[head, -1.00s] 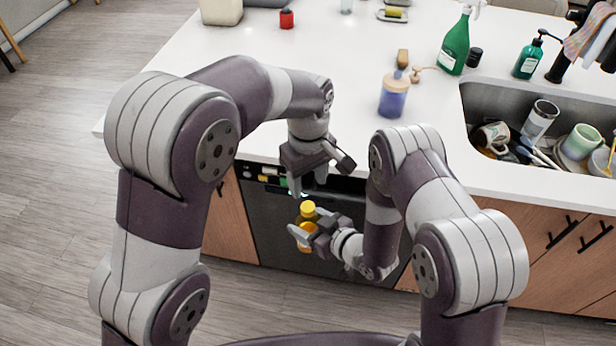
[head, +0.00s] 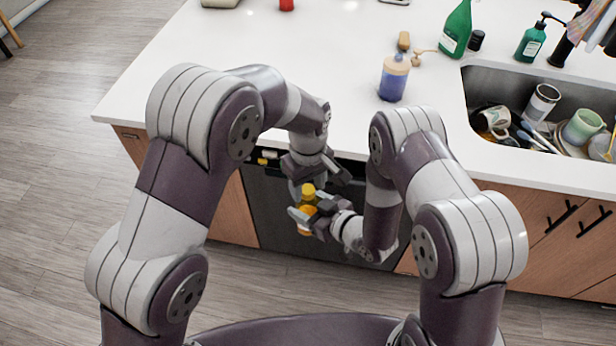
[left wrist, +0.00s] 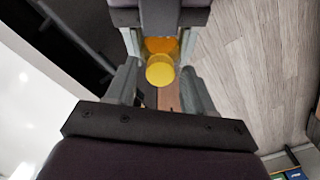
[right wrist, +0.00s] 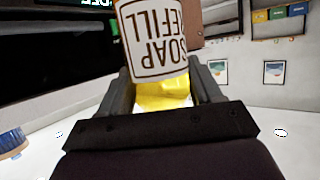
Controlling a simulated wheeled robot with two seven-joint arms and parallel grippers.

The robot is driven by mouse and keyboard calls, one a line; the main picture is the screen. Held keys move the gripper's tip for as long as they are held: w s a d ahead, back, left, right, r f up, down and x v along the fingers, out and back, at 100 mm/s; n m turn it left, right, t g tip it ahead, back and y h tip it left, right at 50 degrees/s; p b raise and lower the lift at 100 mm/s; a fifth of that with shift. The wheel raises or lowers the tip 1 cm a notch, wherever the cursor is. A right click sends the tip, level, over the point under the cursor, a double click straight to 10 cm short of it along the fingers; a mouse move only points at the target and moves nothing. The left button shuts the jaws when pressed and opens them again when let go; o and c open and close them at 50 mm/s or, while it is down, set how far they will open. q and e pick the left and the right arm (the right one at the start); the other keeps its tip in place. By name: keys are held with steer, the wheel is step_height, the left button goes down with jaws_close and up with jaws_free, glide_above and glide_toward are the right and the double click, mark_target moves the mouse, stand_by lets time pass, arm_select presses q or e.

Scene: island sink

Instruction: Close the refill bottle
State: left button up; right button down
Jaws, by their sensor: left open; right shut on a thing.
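The refill bottle (head: 306,226), orange-yellow with a yellow cap (head: 308,190), is held upright in front of the counter. My right gripper (head: 312,212) is shut on its body. In the right wrist view its white label (right wrist: 155,40) reads "SOAP REFILL". My left gripper (head: 318,174) is open, just above the cap. In the left wrist view the cap (left wrist: 160,71) lies between the left fingers, with orange bottle body (left wrist: 160,45) behind it. The cap appears to sit on the bottle's top; I cannot tell how tightly.
A dark dishwasher front (head: 265,215) is behind the grippers, below the white counter (head: 270,45). The sink (head: 490,90) at right holds dishes.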

arm_select(q)
jaws_close()
steer(key=m, duration=0.8)
steer(key=shift+m, duration=0.4)
steer(key=m, duration=0.3)
steer(key=shift+m, duration=0.3)
steer(key=m, duration=0.5)
steer(key=shift+m, duration=0.3)
steer(key=shift+o, duration=0.7)
jaws_free()
steer(key=shift+r, duration=0.1)
